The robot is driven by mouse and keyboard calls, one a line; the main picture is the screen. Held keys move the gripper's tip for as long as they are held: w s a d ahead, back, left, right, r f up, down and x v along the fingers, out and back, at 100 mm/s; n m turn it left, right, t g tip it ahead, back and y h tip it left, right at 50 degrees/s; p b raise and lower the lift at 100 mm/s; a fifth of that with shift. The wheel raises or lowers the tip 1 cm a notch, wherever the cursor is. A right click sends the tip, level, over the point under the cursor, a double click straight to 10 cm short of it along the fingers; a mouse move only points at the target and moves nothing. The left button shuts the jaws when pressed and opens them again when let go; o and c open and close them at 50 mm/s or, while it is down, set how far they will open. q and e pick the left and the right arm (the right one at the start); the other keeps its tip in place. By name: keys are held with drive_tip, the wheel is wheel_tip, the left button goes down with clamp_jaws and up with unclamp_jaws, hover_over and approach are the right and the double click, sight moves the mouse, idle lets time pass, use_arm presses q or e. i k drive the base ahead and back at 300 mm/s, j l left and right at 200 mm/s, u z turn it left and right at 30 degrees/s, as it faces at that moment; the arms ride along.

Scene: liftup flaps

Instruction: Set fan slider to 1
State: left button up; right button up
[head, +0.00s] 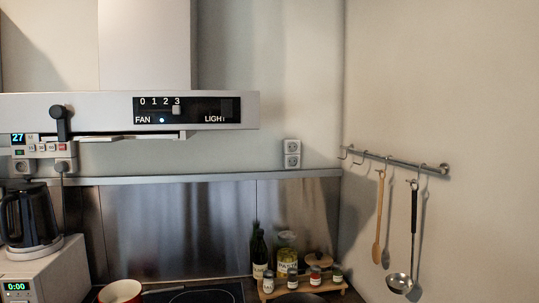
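The range hood (60,104) runs across the upper left of the head view. Its black control panel (150,105) carries the marks 0, 1, 2 and 3 over the word FAN. The fan slider (177,110) is a small light knob just under the 3, at the right end of the scale. A small bluish light (162,120) glows beside the word FAN. A dark square (227,108) sits at the right of the panel by the word LIGHT. Neither of my grippers is in view.
A wall rail (395,159) with hanging utensils is at right. Below the hood are a red pot (120,292), bottles (259,255) and a wooden spice rack (303,288). A kettle (30,215) stands at left. The space before the panel looks clear.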

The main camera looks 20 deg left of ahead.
sight(176, 109)
drive_tip(key=u, duration=1.25)
drive_tip(key=j, duration=0.5)
drive_tip(key=k+z, duration=0.05)
